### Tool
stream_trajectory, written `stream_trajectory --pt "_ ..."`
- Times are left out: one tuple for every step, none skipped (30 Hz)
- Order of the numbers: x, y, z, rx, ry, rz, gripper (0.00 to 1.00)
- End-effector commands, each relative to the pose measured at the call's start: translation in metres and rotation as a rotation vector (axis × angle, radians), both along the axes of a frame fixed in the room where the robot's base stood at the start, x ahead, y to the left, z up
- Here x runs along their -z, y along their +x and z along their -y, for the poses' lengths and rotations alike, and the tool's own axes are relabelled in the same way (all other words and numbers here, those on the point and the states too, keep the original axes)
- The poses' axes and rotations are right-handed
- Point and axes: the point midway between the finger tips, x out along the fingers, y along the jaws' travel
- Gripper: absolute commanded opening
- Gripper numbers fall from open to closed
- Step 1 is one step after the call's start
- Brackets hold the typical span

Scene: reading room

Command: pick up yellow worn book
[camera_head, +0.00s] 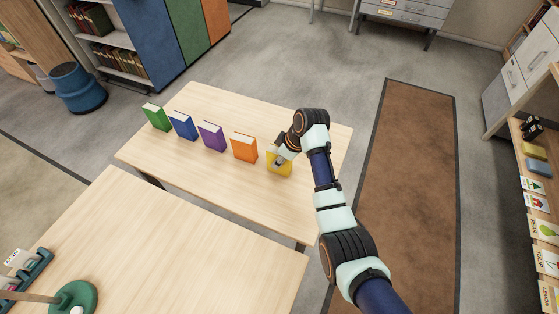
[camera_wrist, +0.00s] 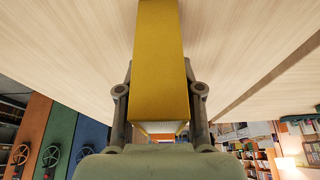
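The yellow book (camera_head: 279,166) stands upright on the far light-wood table, at the right end of a row of books. In the wrist view the yellow book (camera_wrist: 160,60) runs between the two fingers of my gripper (camera_wrist: 159,75). The fingertips lie against both sides of the book, so my gripper looks shut on it. I cannot see any gap under the book, and wear on its cover is not clear.
Left of it stand an orange book (camera_head: 243,148), a purple book (camera_head: 211,136), a blue book (camera_head: 183,126) and a green book (camera_head: 156,117). The table (camera_head: 220,180) is clear in front of them. A nearer table (camera_head: 180,240) is mostly bare.

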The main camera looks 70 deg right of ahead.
Motion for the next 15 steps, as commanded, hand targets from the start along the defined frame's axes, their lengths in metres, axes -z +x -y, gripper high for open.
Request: stream_trajectory --pt "0.0001 -0.0001 -0.0001 0.000 0.000 0.000 0.21" --pt "0.0001 -0.0001 -0.0001 0.000 0.000 0.000 0.16" --pt "0.0001 -0.0001 -0.0001 0.000 0.000 0.000 0.09" --pt "0.0001 -0.0001 -0.0001 0.000 0.001 0.000 0.04" --pt "0.0001 -0.0001 -0.0001 0.000 0.000 0.000 0.00" --pt "0.0002 -0.0001 -0.0001 0.000 0.001 0.000 0.00" --pt "-0.0003 0.0001 0.0000 0.000 0.000 0.001 0.00" --pt "-0.0002 0.0000 0.0000 0.000 0.000 0.001 0.00" --pt "-0.0003 0.0001 0.0000 0.000 0.000 0.001 0.00" --pt "-0.0002 0.0000 0.0000 0.000 0.000 0.001 0.00" --pt "-0.0002 0.0000 0.0000 0.000 0.000 0.000 0.00" --pt "-0.0009 0.0001 0.0000 0.000 0.000 0.001 0.00" --pt "-0.0022 0.0002 0.0001 0.000 0.000 0.001 0.00" --pt "-0.0044 0.0002 0.0003 0.000 -0.001 0.001 0.00" --pt "-0.0092 0.0004 0.0005 0.000 -0.002 0.002 0.00"
